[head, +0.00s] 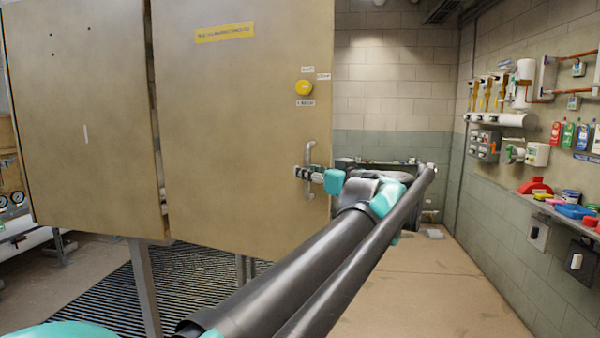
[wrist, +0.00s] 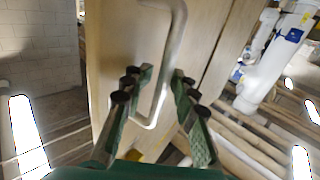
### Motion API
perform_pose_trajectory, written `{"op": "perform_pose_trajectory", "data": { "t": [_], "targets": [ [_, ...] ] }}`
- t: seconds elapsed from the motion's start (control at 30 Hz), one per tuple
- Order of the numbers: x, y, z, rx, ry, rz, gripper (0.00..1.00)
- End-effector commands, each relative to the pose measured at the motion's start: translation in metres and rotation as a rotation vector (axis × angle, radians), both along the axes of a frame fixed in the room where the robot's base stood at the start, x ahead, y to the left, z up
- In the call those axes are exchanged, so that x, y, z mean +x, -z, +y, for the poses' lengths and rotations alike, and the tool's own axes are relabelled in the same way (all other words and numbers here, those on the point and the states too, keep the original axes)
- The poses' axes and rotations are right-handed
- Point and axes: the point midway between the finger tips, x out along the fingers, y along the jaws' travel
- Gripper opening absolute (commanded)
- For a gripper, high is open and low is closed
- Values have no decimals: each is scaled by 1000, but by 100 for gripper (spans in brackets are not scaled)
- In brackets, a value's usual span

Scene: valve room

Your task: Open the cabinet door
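The cabinet door (head: 240,130) is a tan panel with a metal bar handle (head: 309,160) near its right edge. The handle also shows in the wrist view (wrist: 166,68) as a pale, bent bar. My gripper (head: 302,173) is at the handle in the head view. In the wrist view my gripper (wrist: 155,88) has its two dark green fingers apart, one on each side of the handle bar, and a gap shows between the fingers and the bar. The head view does not clearly show whether the fingers touch the handle.
A second tan panel (head: 80,115) stands left of the door, with a narrow dark gap between them. A yellow knob (head: 303,88) is above the handle. At right, a wall carries pipes and a shelf with small coloured items (head: 572,211). Floor is free before that wall.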

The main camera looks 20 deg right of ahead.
Motion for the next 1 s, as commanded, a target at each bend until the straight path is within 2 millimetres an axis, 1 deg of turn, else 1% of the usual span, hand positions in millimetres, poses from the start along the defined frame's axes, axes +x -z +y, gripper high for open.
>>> {"op": "perform_pose_trajectory", "data": {
  "t": [0.3, 0.47, 1.0],
  "targets": [
    [0, 0, 1, 0, -3, 0, 32],
    [-6, 0, -2, 0, -1, 0, 32],
    [-59, 0, -16, 0, 2, 0, 32]
  ]
}}
